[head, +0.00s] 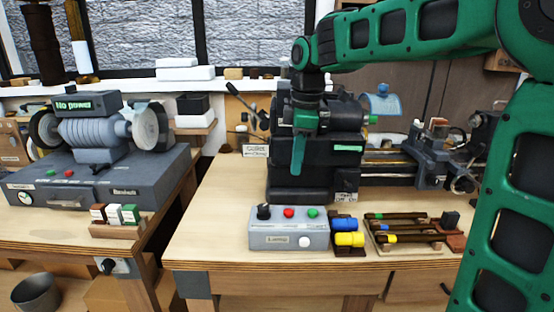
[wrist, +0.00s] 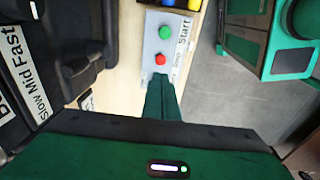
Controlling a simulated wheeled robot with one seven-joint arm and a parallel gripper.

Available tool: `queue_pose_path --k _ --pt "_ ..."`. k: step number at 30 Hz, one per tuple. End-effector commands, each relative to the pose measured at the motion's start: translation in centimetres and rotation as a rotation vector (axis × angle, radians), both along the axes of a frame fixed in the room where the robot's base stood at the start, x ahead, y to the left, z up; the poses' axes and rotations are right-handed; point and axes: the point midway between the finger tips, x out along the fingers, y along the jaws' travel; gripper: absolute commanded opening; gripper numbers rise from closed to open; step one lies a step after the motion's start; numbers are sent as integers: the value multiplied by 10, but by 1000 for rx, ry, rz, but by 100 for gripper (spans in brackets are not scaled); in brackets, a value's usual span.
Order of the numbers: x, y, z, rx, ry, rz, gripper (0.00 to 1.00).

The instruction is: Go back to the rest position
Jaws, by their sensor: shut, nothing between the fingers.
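My gripper (head: 297,158) is shut and empty. In the head view it points down in front of the black lathe headstock (head: 345,155), above and behind the grey control box (head: 280,238). In the wrist view the green fingers (wrist: 160,97) are together, with the control box (wrist: 149,58) beyond them. The box has a black knob (head: 263,211), a red button (head: 289,212), a green button (head: 313,212) and a white round part (head: 305,242). The gripper appears apart from the box. No marked rest position shows.
A bench grinder (head: 95,135) labelled "No power" stands on the left bench. The bench top (head: 215,225) left of the box is clear.

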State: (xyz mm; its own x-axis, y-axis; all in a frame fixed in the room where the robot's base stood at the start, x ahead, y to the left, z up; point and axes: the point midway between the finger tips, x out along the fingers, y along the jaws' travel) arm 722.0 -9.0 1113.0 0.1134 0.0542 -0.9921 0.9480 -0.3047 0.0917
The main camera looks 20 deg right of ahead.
Motion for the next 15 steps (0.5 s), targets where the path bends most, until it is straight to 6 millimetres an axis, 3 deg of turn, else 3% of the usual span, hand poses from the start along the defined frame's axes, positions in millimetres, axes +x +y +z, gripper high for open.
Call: queue_pose_path --k 5,8,11,15 --pt "-7 -8 -2 2 4 -48 0" --pt "-28 -32 -10 6 17 -201 0" --pt "-67 -69 -25 16 39 -464 0" --pt "-139 -119 -56 34 72 -902 0"
